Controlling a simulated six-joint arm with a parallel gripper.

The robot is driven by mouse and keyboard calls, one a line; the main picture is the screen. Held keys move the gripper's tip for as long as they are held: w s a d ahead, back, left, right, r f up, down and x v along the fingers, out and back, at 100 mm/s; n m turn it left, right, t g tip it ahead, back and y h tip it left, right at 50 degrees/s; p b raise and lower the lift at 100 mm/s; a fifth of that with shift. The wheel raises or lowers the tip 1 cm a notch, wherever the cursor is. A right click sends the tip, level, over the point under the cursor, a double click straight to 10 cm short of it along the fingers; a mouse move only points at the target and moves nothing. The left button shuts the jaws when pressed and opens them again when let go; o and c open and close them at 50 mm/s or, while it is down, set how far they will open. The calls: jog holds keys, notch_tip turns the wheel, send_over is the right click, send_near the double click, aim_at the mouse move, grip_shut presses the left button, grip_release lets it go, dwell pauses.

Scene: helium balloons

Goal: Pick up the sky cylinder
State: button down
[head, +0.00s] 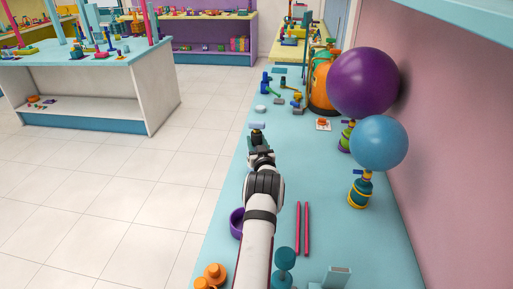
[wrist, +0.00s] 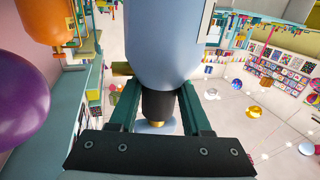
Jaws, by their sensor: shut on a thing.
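The sky cylinder (wrist: 165,45) is a pale blue gas bottle that fills the top middle of the wrist view. It has a dark neck and a brass fitting. My gripper (wrist: 157,95) has its green fingers on both sides of the dark neck and is shut on it. In the head view my gripper (head: 259,141) is over the left part of the blue counter. Only a small pale blue piece of the sky cylinder (head: 257,126) shows past the gripper there. I cannot tell how far it is above the counter.
A teal cylinder with a blue balloon (head: 378,143) and a green one with a purple balloon (head: 362,82) stand on the right. An orange tank (head: 321,82) stands behind. Small tools lie farther back. Two pink sticks (head: 301,228) and a purple ring (head: 237,223) lie nearer.

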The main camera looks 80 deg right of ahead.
aim_at(257, 133)
notch_tip(257, 133, up, 4)
jog(key=shift+r, duration=0.1)
jog(key=s+a+r, duration=0.4)
jog(key=s+r, duration=0.2)
jog(key=s, duration=0.4)
jog(key=shift+s+a+r, duration=0.3)
jog(key=shift+a+r, duration=0.05)
jog(key=shift+a, duration=0.05)
jog(key=c, duration=0.9)
grip_release()
grip_shut()
jog(key=shift+r, duration=0.15)
jog(key=shift+r, duration=0.85)
